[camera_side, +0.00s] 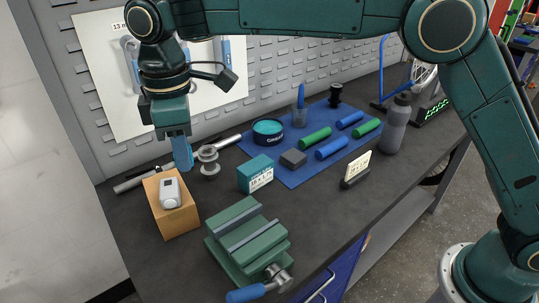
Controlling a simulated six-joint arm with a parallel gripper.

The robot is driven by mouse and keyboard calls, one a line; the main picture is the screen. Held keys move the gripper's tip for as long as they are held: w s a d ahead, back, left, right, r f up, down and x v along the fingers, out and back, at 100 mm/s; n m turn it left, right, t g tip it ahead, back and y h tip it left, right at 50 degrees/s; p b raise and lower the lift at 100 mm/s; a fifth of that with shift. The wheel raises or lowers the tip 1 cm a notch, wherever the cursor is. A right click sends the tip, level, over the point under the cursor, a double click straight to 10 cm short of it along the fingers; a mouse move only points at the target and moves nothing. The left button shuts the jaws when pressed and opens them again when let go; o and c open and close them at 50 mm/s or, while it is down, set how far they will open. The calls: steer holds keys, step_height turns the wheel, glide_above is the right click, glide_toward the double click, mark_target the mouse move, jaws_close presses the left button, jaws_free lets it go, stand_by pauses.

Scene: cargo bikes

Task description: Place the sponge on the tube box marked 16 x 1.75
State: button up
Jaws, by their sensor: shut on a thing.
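My gripper (180,138) is at the left of the bench, pointing down. It is shut on a light blue block (183,158), which I take for the sponge; the fingers partly hide it. The held block is near a metal rod and a silver spool-like part, and I cannot tell whether it touches them. A teal box (256,172) with a pale label stands to the right of the gripper, apart from it. It looks like the tube box, but its label is too small to read surely. Its top is bare.
A cardboard box (173,217) with a white device (170,192) on top stands at front left. A green vise (248,241) is in front. The blue mat (283,179) holds several rolls, a tin (268,131) and a dark grey block (293,158). A label card (356,167) stands to the right.

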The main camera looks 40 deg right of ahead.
steer(key=w+d+r+m, duration=0.2)
steer(key=w+d, duration=0.3)
steer(key=d, duration=0.4)
step_height(320, 180, up, 3)
steer(key=m, duration=0.2)
glide_above(255, 164)
step_height(255, 164, down, 20)
steer(key=shift+f, duration=0.1)
steer(key=shift+f, duration=0.15)
stand_by(0.4)
steer(key=o, duration=0.9)
steer(key=shift+o, duration=0.2)
step_height(255, 164, up, 12)
steer(key=shift+r, duration=0.2)
